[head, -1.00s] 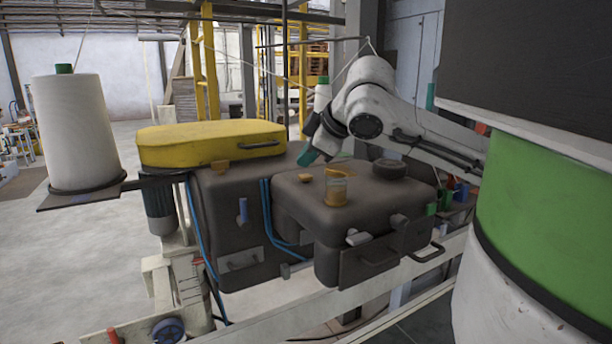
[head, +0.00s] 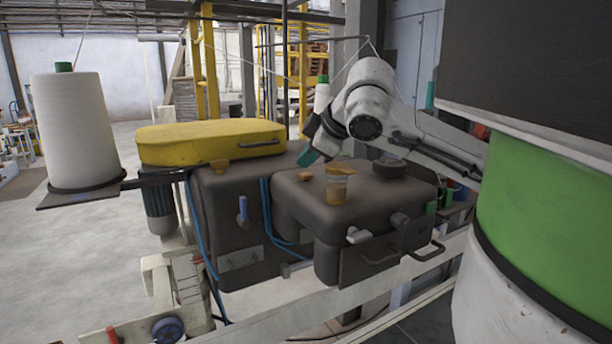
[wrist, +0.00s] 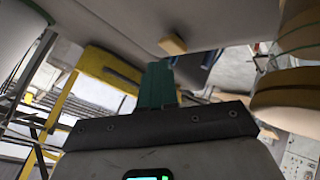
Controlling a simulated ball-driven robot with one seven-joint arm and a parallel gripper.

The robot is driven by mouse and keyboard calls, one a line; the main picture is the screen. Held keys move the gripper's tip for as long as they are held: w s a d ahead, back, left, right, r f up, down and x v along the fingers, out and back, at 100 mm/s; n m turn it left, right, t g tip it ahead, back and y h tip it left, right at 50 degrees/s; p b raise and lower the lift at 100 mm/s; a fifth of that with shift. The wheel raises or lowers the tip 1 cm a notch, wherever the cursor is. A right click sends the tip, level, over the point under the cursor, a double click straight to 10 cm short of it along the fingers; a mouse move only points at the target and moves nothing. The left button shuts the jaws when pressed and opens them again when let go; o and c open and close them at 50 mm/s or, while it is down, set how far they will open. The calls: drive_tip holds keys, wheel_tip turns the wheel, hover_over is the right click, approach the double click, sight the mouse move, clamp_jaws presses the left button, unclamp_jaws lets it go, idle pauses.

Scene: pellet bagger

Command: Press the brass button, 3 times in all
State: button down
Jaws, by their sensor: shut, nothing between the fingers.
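A small brass-coloured block (head: 305,175), which looks like the brass button, stands on top of the dark machine housing (head: 300,205). It also shows in the wrist view (wrist: 173,44), just beyond my fingertips. My gripper (head: 308,157) has teal fingers and points down at the housing from behind the block. In the wrist view my gripper (wrist: 157,72) is shut and empty. It looks apart from the block, though the exact gap is hard to tell. Whether the block is pressed down cannot be told.
A banded brass-coloured cylinder (head: 337,187) stands right of the block, and in the wrist view the cylinder (wrist: 285,100) is large at the right. A dark round knob (head: 390,168) is farther right. A yellow cover (head: 205,144) lies left. A green-and-white drum (head: 530,200) fills the right side.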

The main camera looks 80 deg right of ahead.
sight(307, 176)
drive_tip(key=shift+a+f+b, duration=0.15)
drive_tip(key=shift+f+b, duration=0.45)
drive_tip(key=shift+f, duration=0.65)
idle(0.7)
drive_tip(key=shift+r, duration=0.1)
drive_tip(key=shift+r+p, duration=0.45)
drive_tip(key=shift+p, duration=0.05)
drive_tip(key=shift+r, duration=0.1)
drive_tip(key=shift+r+p, duration=0.55)
drive_tip(key=r+p, duration=0.2)
drive_tip(key=shift+a+r, duration=0.3)
drive_tip(key=shift+r, duration=0.1)
drive_tip(key=r+p, duration=0.2)
drive_tip(key=shift+d+r, duration=0.2)
drive_tip(key=shift+r, duration=0.15)
drive_tip(key=shift+r, duration=0.1)
